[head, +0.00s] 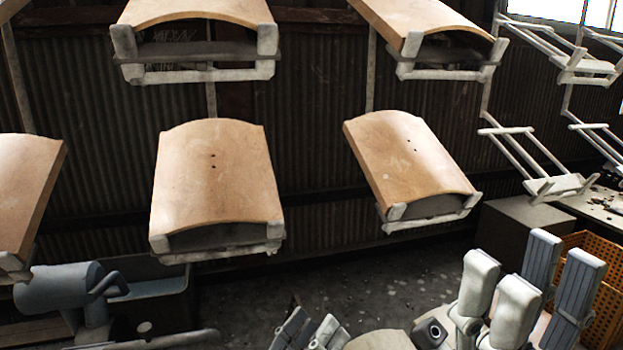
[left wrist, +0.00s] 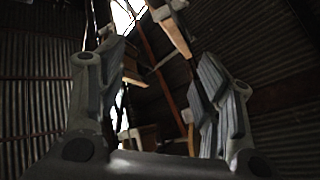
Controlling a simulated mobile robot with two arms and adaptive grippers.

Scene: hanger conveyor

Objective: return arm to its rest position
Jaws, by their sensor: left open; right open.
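My left gripper (head: 311,332) shows at the bottom centre of the head view, partly cut off by the lower edge. It is open, and nothing shows between its fingers. In the left wrist view its two fingers (left wrist: 160,110) stand wide apart, with hangers and the dark wall beyond. My right gripper (head: 530,285) is at the lower right of the head view, fingers up, open and empty. Both grippers are apart from the hanging panels.
Curved wooden panels (head: 215,180) (head: 408,160) hang on pale hangers in two rows. Empty hangers (head: 535,165) hang at the right. An orange crate (head: 604,300) stands behind my right gripper, near a grey box (head: 510,228). A dark bin (head: 165,268) stands lower left.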

